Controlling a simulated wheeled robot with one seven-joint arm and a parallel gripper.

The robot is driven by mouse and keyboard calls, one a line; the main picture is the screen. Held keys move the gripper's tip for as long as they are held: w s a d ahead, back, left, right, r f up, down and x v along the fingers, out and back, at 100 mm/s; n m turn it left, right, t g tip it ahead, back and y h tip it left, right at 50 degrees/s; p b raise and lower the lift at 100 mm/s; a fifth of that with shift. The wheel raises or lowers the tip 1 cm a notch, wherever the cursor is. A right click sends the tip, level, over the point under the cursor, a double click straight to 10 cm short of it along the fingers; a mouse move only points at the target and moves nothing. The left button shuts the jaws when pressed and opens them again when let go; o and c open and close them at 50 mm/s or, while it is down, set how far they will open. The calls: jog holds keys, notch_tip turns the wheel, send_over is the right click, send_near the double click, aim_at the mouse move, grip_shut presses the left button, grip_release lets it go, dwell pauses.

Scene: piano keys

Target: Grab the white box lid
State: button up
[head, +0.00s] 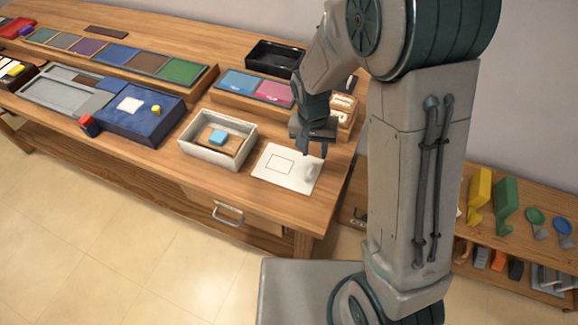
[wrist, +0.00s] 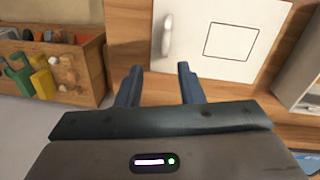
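The white box lid (head: 277,176) lies flat near the right end of the wooden table, with a thin dark rectangle drawn on it. Its pale upright handle (head: 311,171) stands near the lid's right edge. In the wrist view, the lid (wrist: 271,38) shows at the top with its handle (wrist: 167,36) at the left. My gripper (head: 314,150) is above the lid's right side, close to the handle. In the wrist view its two fingers (wrist: 160,75) are apart, with nothing between them. The handle appears beyond the fingertips, roughly in line with the gap.
Cartons (head: 344,103) and a tray of coloured panels (head: 222,96) sit behind. A low shelf (head: 499,264) with coloured tools stands at the right.

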aim_at(313, 161)
jog(key=shift+a+f+p, duration=0.1)
jog(key=shift+f+p, duration=0.4)
jog(key=shift+f, duration=2.25)
jog(key=shift+c, duration=0.2)
grip_shut()
